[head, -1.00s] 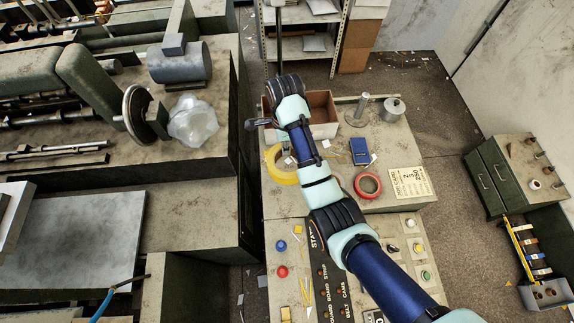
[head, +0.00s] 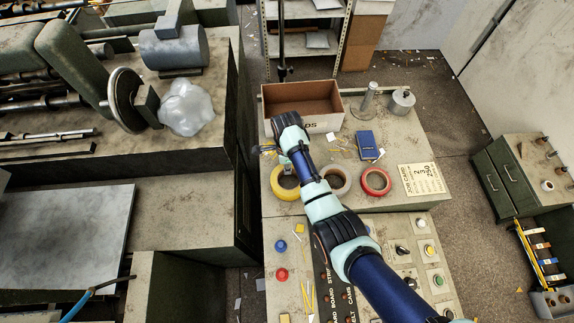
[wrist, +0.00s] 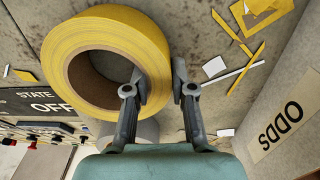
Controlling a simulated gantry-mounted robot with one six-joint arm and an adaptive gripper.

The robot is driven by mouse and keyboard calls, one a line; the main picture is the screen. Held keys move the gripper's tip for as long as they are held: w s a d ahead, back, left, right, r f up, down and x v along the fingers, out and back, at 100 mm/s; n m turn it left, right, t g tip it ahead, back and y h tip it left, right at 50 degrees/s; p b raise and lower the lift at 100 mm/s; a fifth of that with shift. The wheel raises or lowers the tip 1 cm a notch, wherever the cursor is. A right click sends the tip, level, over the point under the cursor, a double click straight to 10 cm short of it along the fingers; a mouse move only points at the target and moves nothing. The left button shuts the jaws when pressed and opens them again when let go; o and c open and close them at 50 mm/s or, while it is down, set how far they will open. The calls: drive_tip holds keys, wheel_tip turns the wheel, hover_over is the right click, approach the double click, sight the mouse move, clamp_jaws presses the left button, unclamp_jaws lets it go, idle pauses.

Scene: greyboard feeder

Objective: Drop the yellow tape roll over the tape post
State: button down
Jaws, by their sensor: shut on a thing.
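The yellow tape roll (head: 276,189) lies flat on the bench top in the head view, left of the other rolls. It fills the upper left of the wrist view (wrist: 52,72). My gripper (wrist: 161,90) is shut on the roll's ring wall, one finger inside the hole and the other outside. In the head view my gripper (head: 287,170) is at the roll's far side, partly hidden by my wrist. The tape post (head: 370,96), a grey upright rod on a round base, stands empty farther back and right, beyond the blue book.
A brown open box (head: 333,122) marked ODDS stands behind my gripper, left of the post. A pale roll (head: 346,188) and a red roll (head: 376,192) lie right. A blue book (head: 366,144) and a lidded metal can (head: 402,102) are near the post.

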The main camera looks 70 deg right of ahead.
drive_tip(key=c, duration=1)
unclamp_jaws()
drive_tip(key=shift+f, duration=0.1)
wheel_tip(320, 180, up, 12)
drive_tip(key=shift+d+r+p, duration=0.1)
drive_tip(key=shift+r+p, duration=0.05)
drive_tip(key=shift+p, duration=0.4)
